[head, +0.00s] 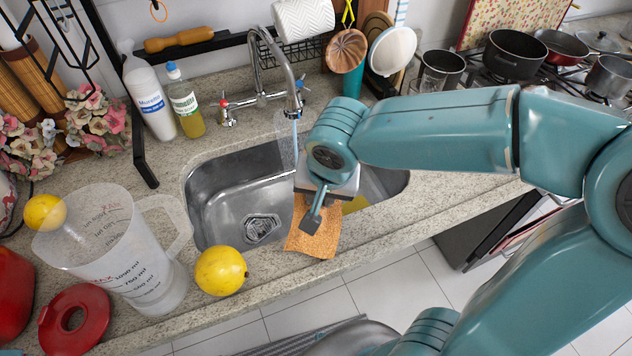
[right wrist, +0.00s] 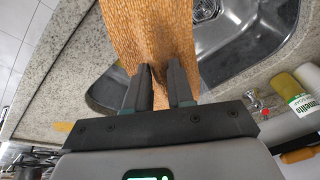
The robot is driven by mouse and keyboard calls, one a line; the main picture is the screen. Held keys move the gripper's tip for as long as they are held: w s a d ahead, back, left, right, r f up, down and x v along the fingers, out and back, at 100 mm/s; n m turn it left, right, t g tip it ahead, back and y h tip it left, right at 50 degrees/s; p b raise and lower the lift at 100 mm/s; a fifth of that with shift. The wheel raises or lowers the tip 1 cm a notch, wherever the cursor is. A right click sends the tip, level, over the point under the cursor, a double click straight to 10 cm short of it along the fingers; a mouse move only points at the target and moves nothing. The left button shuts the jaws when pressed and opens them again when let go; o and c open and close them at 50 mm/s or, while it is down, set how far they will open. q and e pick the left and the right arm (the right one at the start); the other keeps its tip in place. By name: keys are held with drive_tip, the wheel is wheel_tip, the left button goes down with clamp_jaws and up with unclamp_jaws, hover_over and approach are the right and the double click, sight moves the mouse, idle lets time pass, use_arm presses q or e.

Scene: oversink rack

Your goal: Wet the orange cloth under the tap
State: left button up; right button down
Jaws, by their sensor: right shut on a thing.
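The orange cloth (head: 318,238) hangs from my right gripper (head: 316,213) over the front edge of the steel sink (head: 215,200). In the right wrist view the cloth (right wrist: 125,30) is pinched and creased between the fingertips of the right gripper (right wrist: 160,72). The tap (head: 273,62) arches over the sink from its back edge. A thin pale stream (head: 295,135) shows below its spout and passes out of sight behind my right wrist. I cannot tell whether it touches the cloth. My left gripper is not in view.
A clear measuring jug (head: 130,255) and a yellow fruit (head: 220,271) stand left of the sink near the counter's front edge. A white bottle (head: 150,98) and a soap bottle (head: 185,105) stand behind. Pots (head: 515,52) sit on the stove at right.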

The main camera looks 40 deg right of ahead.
drive_tip(key=shift+d+f, duration=0.2)
drive_tip(key=shift+w+d, duration=0.15)
drive_tip(key=shift+w, duration=0.2)
drive_tip(key=w+p, duration=0.1)
drive_tip(key=w, duration=0.1)
drive_tip(key=w+d+p, duration=0.1)
drive_tip(key=w, duration=0.2)
drive_tip(key=w+p, duration=0.2)
drive_tip(key=w, duration=0.1)
drive_tip(key=shift+w+d+f, duration=0.1)
drive_tip(key=shift+d+f, duration=0.05)
drive_tip(key=shift+f, duration=0.05)
drive_tip(key=w+d+f, duration=0.2)
drive_tip(key=w+f, duration=0.1)
drive_tip(key=w, duration=0.4)
drive_tip(key=shift+w+f, duration=0.3)
drive_tip(key=shift+w, duration=0.1)
drive_tip(key=shift+s+d, duration=0.1)
drive_tip(key=shift+d, duration=0.35)
